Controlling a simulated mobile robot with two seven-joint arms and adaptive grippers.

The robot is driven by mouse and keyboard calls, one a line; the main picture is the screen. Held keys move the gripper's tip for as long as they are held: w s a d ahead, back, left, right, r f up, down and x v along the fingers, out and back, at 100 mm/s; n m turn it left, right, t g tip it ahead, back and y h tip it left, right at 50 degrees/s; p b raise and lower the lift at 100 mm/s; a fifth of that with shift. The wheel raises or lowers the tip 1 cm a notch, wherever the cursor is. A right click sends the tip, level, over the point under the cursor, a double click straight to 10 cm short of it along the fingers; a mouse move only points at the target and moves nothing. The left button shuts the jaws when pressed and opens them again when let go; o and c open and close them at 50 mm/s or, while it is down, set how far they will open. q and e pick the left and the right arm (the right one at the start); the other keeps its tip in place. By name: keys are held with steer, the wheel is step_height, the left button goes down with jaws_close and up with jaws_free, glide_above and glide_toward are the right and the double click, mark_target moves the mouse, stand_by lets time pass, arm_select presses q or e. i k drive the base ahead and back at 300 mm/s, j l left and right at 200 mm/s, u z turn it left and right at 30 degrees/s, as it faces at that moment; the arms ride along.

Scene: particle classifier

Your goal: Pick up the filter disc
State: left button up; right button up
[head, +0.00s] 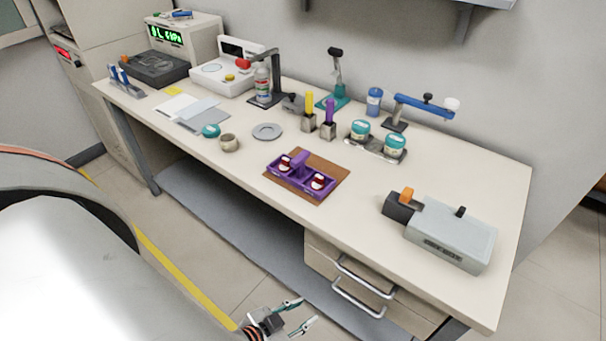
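A flat round grey disc (267,131) lies on the bench top, left of the purple tray; it looks like the filter disc, though I cannot make out its detail. Nothing covers it. My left gripper (306,311) is low at the bottom edge of the head view, in front of the bench and below its top, well away from the disc. Its two fingers are apart with nothing between them. My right gripper is not in view.
The bench (420,170) has a purple tray (300,178) with two jars on a brown mat. A small round pot (228,143) and a teal lid (210,130) stand left of the disc. A black stand (272,80) is behind it. A grey device (450,235) sits at right.

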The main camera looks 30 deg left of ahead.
mark_target(285, 167)
steer(key=j+z, duration=0.1)
steer(key=z, duration=0.3)
steer(key=j+z, duration=0.1)
steer(key=z, duration=0.3)
steer(key=k+j+z, duration=0.2)
steer(key=j+z, duration=0.15)
steer(key=k+j+z, duration=0.5)
steer(key=j, duration=0.3)
steer(key=k+j+z, duration=0.1)
steer(key=k+j, duration=0.25)
